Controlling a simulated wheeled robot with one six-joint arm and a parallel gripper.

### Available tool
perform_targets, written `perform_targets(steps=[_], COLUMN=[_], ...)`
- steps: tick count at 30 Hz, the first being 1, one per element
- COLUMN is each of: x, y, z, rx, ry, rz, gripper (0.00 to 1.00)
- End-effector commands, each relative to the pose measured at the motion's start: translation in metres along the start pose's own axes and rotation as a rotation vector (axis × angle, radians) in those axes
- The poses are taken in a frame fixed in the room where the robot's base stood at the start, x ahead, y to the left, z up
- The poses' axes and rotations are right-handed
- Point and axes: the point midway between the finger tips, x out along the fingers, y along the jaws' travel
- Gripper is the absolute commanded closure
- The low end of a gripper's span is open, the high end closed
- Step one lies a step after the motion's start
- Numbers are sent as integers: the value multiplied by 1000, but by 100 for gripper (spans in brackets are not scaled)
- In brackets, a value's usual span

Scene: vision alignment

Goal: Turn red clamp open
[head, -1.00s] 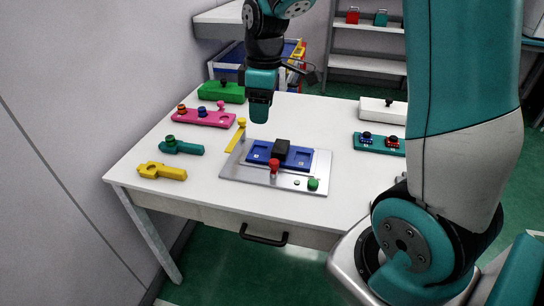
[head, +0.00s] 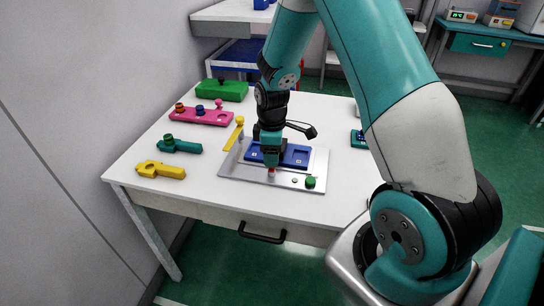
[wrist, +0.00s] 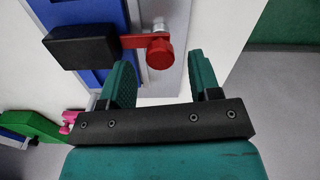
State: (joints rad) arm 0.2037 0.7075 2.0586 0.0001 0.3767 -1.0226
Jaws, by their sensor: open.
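The red clamp (wrist: 156,48) shows in the wrist view as a red arm with a round red knob, on a metal post beside a black block (wrist: 82,47). In the head view only its red top (head: 271,171) shows below my gripper (head: 270,160). The clamp sits on a grey metal plate (head: 239,173) with a blue fixture (head: 297,156). In the wrist view my gripper (wrist: 165,80) is open, its two teal fingers apart and empty. The red knob lies just beyond the fingertips, roughly between them. Whether they touch it I cannot tell.
A green knob (head: 310,182) stands on the plate, right of the clamp. A yellow lever (head: 234,135) stands at the plate's left. Yellow (head: 160,170), teal (head: 180,146), pink (head: 202,117) and green (head: 222,91) parts line the table's left side. The table front (head: 200,190) is clear.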

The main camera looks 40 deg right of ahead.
Motion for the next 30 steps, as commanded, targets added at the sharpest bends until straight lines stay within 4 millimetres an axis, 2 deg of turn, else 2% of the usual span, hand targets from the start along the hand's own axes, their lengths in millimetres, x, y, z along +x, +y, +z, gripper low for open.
perform_targets(steps=[6,14,15,21,30], x=[18,19,19,19,18], y=[0,0,0,0,0], z=[0,0,0,0,0], rx=[0,0,0,0,24], ry=[1,1,1,1,1], rz=[1,1,1,1,1], gripper=[43,43,45,91,92])
